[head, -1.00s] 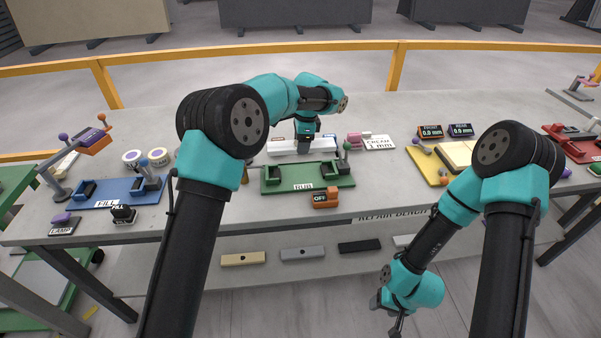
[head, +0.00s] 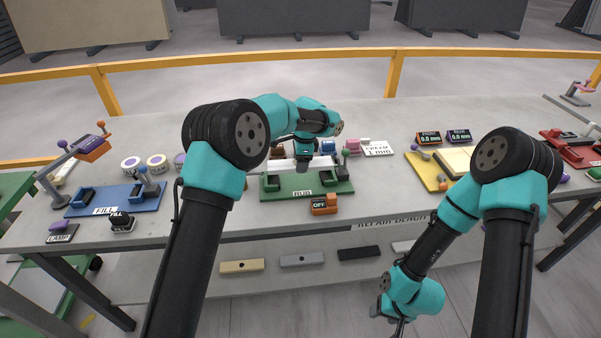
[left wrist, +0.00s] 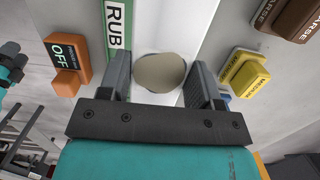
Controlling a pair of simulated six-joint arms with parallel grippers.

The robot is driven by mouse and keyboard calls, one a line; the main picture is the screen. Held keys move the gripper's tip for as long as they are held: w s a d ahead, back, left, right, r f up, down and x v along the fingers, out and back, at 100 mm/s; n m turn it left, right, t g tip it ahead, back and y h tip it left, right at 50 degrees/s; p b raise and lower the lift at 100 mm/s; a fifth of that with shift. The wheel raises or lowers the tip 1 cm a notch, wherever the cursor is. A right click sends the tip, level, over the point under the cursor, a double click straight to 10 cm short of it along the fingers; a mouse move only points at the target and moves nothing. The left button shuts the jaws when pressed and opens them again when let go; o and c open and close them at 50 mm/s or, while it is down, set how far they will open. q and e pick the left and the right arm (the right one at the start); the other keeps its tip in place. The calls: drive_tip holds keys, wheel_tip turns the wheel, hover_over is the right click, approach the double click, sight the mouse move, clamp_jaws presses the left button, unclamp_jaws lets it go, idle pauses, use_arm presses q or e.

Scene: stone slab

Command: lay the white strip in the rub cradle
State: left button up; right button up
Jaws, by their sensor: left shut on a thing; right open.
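The white strip (head: 280,166) is held level in my left gripper (head: 303,180) at the green rub cradle (head: 301,194) in the head view. The strip spans between the cradle's dark green end blocks, over its back part. I cannot tell whether it touches the cradle. In the left wrist view the fingers of my left gripper (left wrist: 160,88) close on both sides of the white strip (left wrist: 165,25), which has a round grey-beige patch between them. The green RUB label edge (left wrist: 116,28) is beside it. My right gripper (head: 398,328) is open and empty, low in front of the bench.
An orange OFF switch (head: 324,205) stands at the cradle's front right. A yellow block (left wrist: 247,75) marked MEDIUM and a brown block (left wrist: 285,15) are behind it. A blue fill fixture (head: 115,198) is at left, a yellow fixture (head: 428,172) at right.

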use_arm(q)
drive_tip(key=shift+f, duration=2.4)
drive_tip(key=o, duration=1.2)
drive_tip(key=shift+f, duration=0.15)
drive_tip(key=r, duration=0.4)
drive_tip(key=d+r, duration=0.1)
drive_tip(key=r, duration=0.7)
drive_tip(key=shift+w+d+r, duration=0.1)
drive_tip(key=shift+d+r, duration=0.05)
drive_tip(key=shift+d, duration=0.05)
